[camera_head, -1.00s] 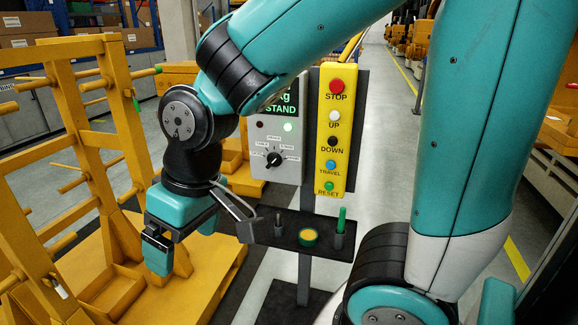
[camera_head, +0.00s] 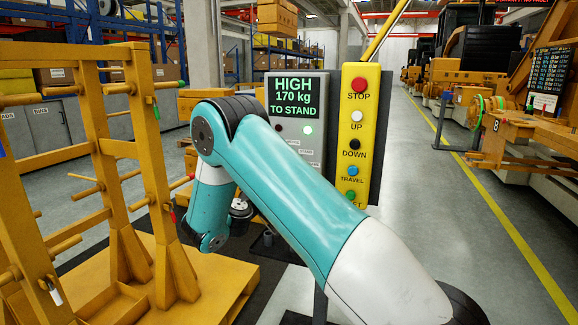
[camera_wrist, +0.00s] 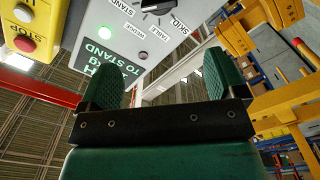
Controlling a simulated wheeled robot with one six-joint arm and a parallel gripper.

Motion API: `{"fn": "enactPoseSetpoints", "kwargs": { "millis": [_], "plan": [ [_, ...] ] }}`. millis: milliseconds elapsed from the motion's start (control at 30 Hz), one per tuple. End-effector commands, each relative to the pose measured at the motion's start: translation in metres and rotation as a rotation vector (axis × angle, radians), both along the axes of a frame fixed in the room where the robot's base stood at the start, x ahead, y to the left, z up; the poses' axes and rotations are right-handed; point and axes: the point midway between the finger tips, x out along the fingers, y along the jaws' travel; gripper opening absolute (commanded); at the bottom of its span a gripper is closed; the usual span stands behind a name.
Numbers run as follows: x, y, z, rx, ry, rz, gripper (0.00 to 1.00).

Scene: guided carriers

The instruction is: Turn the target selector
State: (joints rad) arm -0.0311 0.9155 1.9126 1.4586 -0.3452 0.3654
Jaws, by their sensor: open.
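The target selector is a black knob (camera_wrist: 157,5) on the grey control box. In the wrist view the knob lies beyond the fingertips; the exact gap cannot be told. The gripper is hidden in the head view.
A yellow button panel (camera_head: 357,135) with STOP, UP, DOWN and TRAVEL stands just right of the box. A yellow rack (camera_head: 100,150) with pegs fills the left. The aisle floor (camera_head: 430,215) on the right is clear. Orange machines line the far right.

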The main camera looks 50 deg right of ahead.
Motion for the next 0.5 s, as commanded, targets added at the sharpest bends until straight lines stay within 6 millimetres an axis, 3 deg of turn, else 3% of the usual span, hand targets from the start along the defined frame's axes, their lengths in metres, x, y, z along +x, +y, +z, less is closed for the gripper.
{"fn": "enactPoseSetpoints", "kwargs": {
  "millis": [33,267,500],
  "plan": [
    [0.001,-0.005,0.008,0.001,0.004,-0.002,0.89],
    [0.011,-0.032,0.008,0.004,0.002,-0.004,0.89],
    [0.029,-0.079,0.003,0.004,-0.003,-0.007,0.89]
  ]
}}
